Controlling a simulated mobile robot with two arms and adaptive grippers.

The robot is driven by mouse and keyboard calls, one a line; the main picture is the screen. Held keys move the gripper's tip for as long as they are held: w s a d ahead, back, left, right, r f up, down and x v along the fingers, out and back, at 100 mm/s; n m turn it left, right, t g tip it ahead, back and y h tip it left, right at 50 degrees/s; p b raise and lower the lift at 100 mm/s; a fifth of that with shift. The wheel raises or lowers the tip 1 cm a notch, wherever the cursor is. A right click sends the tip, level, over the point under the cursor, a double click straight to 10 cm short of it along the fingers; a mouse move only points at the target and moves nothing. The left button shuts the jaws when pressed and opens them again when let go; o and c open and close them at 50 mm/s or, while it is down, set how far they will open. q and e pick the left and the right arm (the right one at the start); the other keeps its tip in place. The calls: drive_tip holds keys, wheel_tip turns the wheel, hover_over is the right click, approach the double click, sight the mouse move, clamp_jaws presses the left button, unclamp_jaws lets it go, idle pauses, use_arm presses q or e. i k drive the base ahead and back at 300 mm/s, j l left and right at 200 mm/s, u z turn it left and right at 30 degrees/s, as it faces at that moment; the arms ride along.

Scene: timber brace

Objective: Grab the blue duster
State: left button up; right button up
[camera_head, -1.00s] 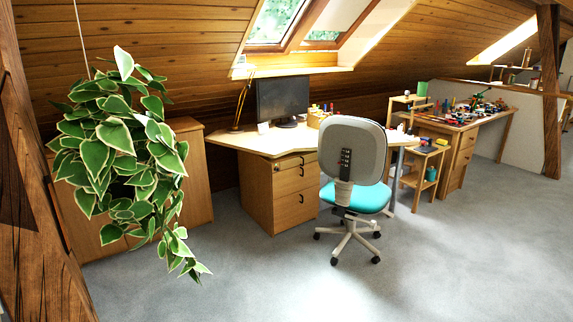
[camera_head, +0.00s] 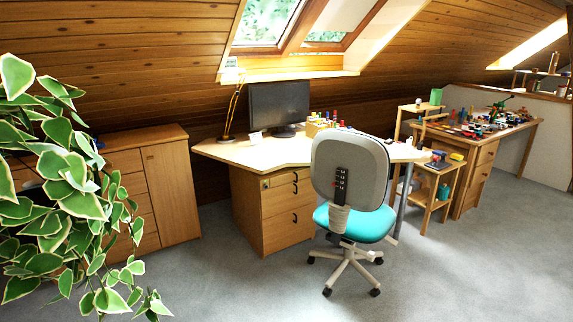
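I cannot make out a blue duster for certain in the head view. A small blue object (camera_head: 443,191) sits on the lower shelf of the small wooden side stand, right of the chair; it is too small to identify. Neither of my grippers shows in this view.
A leafy plant (camera_head: 62,190) hangs close on the left. An office chair (camera_head: 352,170) with a turquoise seat stands before the desk (camera_head: 262,152). A wooden cabinet (camera_head: 172,190) is behind the plant. A cluttered workbench (camera_head: 485,150) stands at right. The grey carpet (camera_head: 470,270) is clear at front right.

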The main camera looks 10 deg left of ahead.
sight(99, 146)
drive_tip(key=i+j+u, duration=0.1)
drive_tip(key=i+u, duration=0.4)
drive_tip(key=i+l+u, duration=0.15)
drive_tip(key=i+u, duration=0.3)
drive_tip(key=i, duration=0.2)
drive_tip(key=i+u, duration=0.15)
drive_tip(key=i, duration=0.95)
drive_tip(key=i+u, duration=0.15)
drive_tip(key=i, duration=0.95)
